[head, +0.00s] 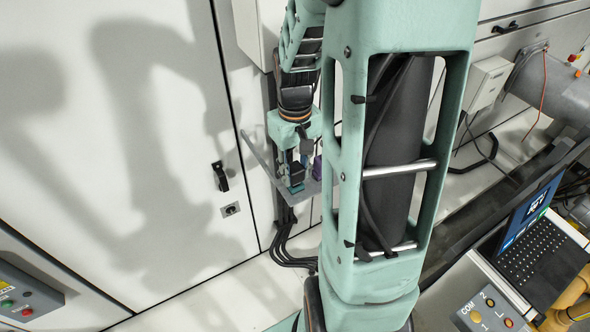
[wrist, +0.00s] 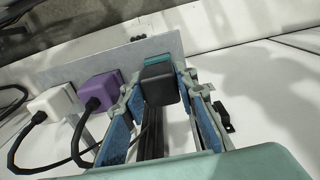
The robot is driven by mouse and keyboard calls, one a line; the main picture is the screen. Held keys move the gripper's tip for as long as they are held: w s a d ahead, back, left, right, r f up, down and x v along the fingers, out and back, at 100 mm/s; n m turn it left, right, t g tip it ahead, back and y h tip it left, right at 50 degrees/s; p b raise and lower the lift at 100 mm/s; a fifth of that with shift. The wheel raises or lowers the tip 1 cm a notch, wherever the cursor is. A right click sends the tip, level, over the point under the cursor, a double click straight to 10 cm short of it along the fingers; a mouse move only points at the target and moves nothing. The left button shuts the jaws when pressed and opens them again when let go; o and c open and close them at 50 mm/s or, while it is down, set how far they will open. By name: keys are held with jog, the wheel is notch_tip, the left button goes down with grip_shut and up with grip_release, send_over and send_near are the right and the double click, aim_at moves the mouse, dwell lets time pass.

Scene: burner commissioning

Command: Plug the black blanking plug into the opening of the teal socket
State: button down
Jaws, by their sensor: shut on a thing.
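The black blanking plug (wrist: 158,86) is held between the blue-padded fingers of my gripper (wrist: 160,97) in the wrist view. The teal socket (wrist: 158,60) shows just beyond the plug, mostly covered by it; its opening is hidden. The plug appears right up against the socket, but I cannot tell whether it touches or how far it is in. In the head view, my gripper (head: 297,160) points down over the bracket, with the dark plug (head: 297,172) above the teal socket (head: 297,188).
A purple connector (wrist: 101,89) and a white connector (wrist: 56,103) with black cables sit left of my gripper on the grey metal plate (wrist: 110,58). Pale cabinet doors (head: 150,130) stand behind. Black cables (head: 285,245) hang below the bracket. A laptop (head: 535,225) is at right.

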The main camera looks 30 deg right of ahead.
jog(key=shift+f+b, duration=0.65)
jog(key=shift+f, duration=0.3)
jog(key=c, duration=1.5)
grip_release()
jog(key=shift+r, duration=0.1)
jog(key=shift+o, duration=0.2)
jog(key=shift+r, duration=0.1)
